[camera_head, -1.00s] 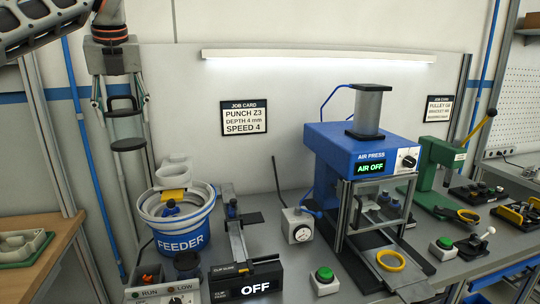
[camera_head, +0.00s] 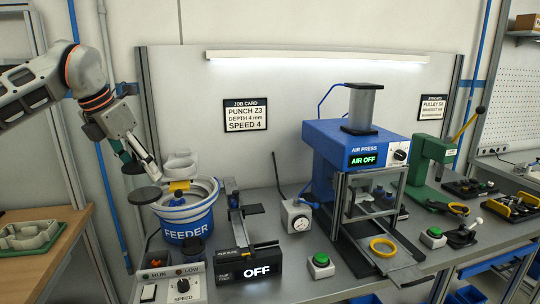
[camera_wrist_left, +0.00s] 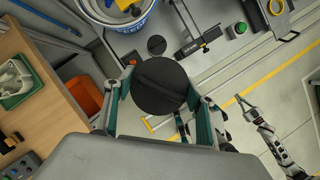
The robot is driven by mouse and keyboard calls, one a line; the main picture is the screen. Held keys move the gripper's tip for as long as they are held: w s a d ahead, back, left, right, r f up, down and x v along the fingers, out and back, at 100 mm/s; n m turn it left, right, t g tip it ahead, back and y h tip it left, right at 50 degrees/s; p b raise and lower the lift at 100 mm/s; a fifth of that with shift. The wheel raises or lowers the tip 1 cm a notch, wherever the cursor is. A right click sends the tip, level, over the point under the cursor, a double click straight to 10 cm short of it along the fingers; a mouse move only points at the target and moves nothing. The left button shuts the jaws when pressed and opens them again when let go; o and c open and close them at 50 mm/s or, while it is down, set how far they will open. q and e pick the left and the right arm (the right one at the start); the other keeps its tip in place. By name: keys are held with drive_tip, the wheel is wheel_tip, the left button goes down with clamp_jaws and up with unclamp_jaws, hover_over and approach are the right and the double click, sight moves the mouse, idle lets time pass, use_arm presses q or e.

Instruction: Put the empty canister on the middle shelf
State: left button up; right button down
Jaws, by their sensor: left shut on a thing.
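The canister (camera_head: 145,195) is a clear cylinder with dark round end caps, held in the air just left of the feeder bowl. It looks tilted, and its clear body is hard to make out against the background. In the left wrist view one dark cap (camera_wrist_left: 160,87) fills the space between the green fingers. My left gripper (camera_head: 132,160) is shut on the canister and angled downward. I cannot identify the middle shelf in either view.
The blue-and-white feeder (camera_head: 188,225) stands right beside the canister, with a control box (camera_head: 170,288) in front. The air press (camera_head: 350,150) is further right. A wooden table (camera_head: 62,245) with a grey-green tray is at left. An orange bin (camera_wrist_left: 84,98) sits below it.

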sight(147, 192)
use_arm(q)
drive_tip(key=f+m, duration=0.2)
drive_tip(key=s+d+f+m+g+h, duration=0.1)
drive_tip(key=f+m, duration=0.2)
drive_tip(key=f, duration=0.1)
drive_tip(key=shift+s+d+m+g+h, duration=0.2)
drive_tip(key=shift+s+m+g+h, duration=0.1)
drive_tip(key=shift+s+m+h, duration=0.1)
drive_tip(key=s+d+f+m+g+y, duration=0.2)
drive_tip(key=s+f+m+g, duration=0.1)
drive_tip(key=s+f+m, duration=0.6)
drive_tip(key=s+d+f+m+g+y, duration=0.2)
drive_tip(key=s+f+m, duration=0.6)
drive_tip(key=m, duration=0.7)
wheel_tip(147, 192, down, 2)
drive_tip(key=shift+s+d+f+m+g, duration=0.15)
drive_tip(key=shift+s+d+m+g, duration=0.2)
drive_tip(key=shift+g, duration=0.55)
